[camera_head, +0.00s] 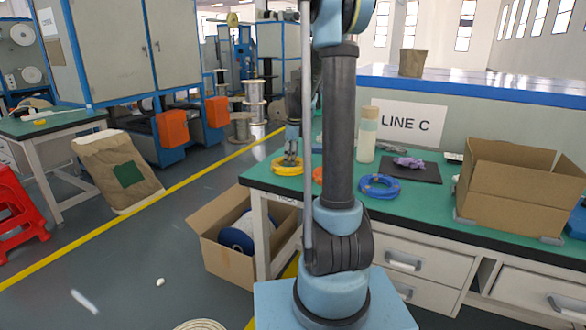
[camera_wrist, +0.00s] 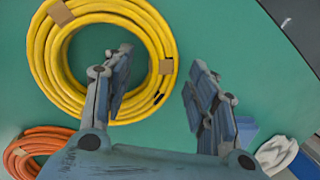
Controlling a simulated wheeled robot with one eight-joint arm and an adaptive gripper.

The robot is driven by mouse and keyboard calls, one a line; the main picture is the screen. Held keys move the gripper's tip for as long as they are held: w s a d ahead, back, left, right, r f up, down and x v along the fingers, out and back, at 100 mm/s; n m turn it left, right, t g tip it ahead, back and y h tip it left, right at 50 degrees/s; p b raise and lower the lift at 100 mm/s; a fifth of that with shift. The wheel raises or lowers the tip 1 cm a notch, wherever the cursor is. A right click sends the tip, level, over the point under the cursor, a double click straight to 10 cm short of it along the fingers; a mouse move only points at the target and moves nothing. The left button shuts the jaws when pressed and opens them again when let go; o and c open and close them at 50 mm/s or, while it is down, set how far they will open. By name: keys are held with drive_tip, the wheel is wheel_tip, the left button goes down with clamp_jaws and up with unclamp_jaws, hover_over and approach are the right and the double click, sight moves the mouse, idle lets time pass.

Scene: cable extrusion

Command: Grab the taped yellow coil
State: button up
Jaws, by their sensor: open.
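The yellow coil (camera_head: 280,170) lies flat near the left end of the green table (camera_head: 262,186). In the wrist view the coil (camera_wrist: 42,62) is a thick ring with brown tape patches at its upper left and right side. My gripper (camera_wrist: 158,62) is open and points down over the coil. In the wrist view its left finger shows over the ring's inside and its right finger outside, with the taped right side of the ring between them. In the head view my gripper (camera_head: 292,160) is over the coil; I cannot tell whether it touches.
An orange coil (camera_wrist: 22,150) lies close by, mostly hidden behind my arm in the head view. A blue coil (camera_head: 379,187), a bottle (camera_head: 367,140), a dark mat (camera_head: 412,172) and an open carton (camera_head: 505,200) stand further right. A floor carton (camera_head: 222,255) sits beside the table.

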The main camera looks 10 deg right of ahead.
drive_tip(key=c, duration=1.2)
drive_tip(key=shift+c, duration=0.2)
